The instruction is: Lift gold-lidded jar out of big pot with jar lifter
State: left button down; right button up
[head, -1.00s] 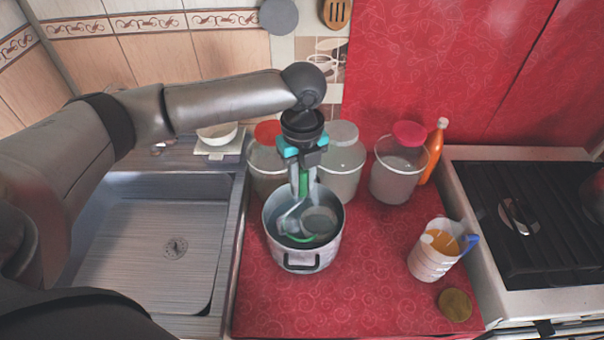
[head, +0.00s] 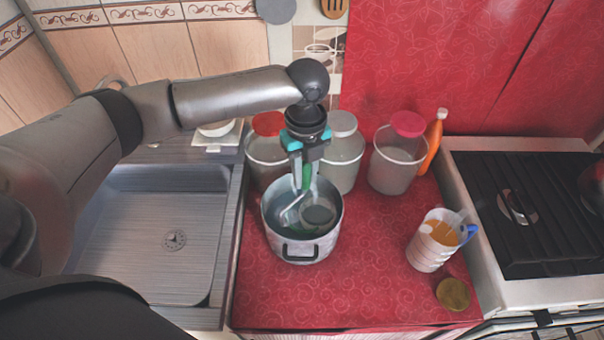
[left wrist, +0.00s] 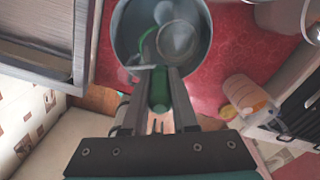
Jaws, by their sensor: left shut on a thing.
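The big pot (head: 283,248) is a grey metal pot with a dark side handle, standing on the red counter left of its middle. It also shows at the top of the left wrist view (left wrist: 122,45). Inside is a round-topped jar (head: 318,215), dull greyish, its lid colour unclear; it shows too in the left wrist view (left wrist: 178,42). My left gripper (head: 305,176) points down over the pot, shut on the green handle of the jar lifter (left wrist: 159,92). The lifter's metal and green jaws reach into the pot beside the jar; whether they grip it is unclear. My right gripper is out of view.
Several lidded containers (head: 398,165) and an orange bottle (head: 431,145) stand behind the pot. A measuring jug (head: 433,245) and a gold round lid (head: 453,294) are at the right, before the stove (head: 550,265). The sink (head: 150,250) is at left. The front counter is clear.

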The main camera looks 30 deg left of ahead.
pick_arm(q)
jog(key=shift+w+d, duration=0.55)
jog(key=shift+w, duration=0.35)
jog(key=shift+w+d, duration=0.55)
jog(key=shift+w, duration=0.35)
jog(key=shift+r+p, duration=0.1)
jog(key=shift+p, duration=0.35)
dwell(0.5)
jog(key=shift+p, duration=0.5)
